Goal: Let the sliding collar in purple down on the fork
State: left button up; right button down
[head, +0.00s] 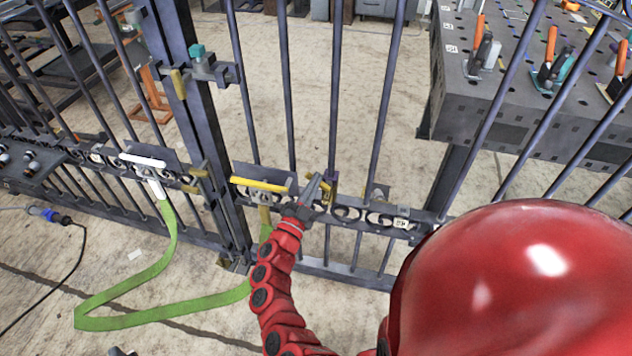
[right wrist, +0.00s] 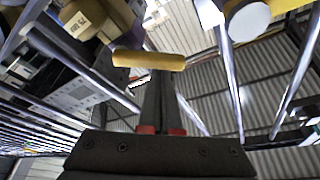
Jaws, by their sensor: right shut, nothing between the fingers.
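A small dark purple collar (head: 332,177) sits around an upright bar of the gate, at the level of the latch rail. Short yellow pieces (head: 317,186) are beside it, partly behind my gripper; I cannot tell whether one is the fork or whether the collar rests on it. My right gripper (head: 316,182) is shut and empty, its tips just left of the collar. In the right wrist view, the closed fingers (right wrist: 160,98) point at a yellow bar (right wrist: 148,60) crossing at their tips; contact is unclear. My left gripper is not in view.
A yellow handle (head: 260,184) lies left of my gripper on the gate. A white handle (head: 142,161) with a green strap (head: 165,258) is on the left panel. A teal-topped latch (head: 198,52) is on the post. A tool table (head: 520,95) stands behind the bars, right.

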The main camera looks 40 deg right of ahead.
jog(key=n+t+p, duration=0.1)
jog(key=n, duration=0.1)
jog(key=f+n+t+y+p, duration=0.1)
jog(key=n, duration=0.2)
jog(key=w+a+f+n+t+p, duration=0.1)
jog(key=n, duration=0.1)
jog(key=r+p, duration=0.4)
jog(key=r, duration=0.1)
jog(key=shift+s+d, duration=0.25)
jog(key=shift+d, duration=0.05)
jog(key=b+v, duration=0.1)
jog(key=v, duration=0.9)
jog(key=shift+f, duration=0.4)
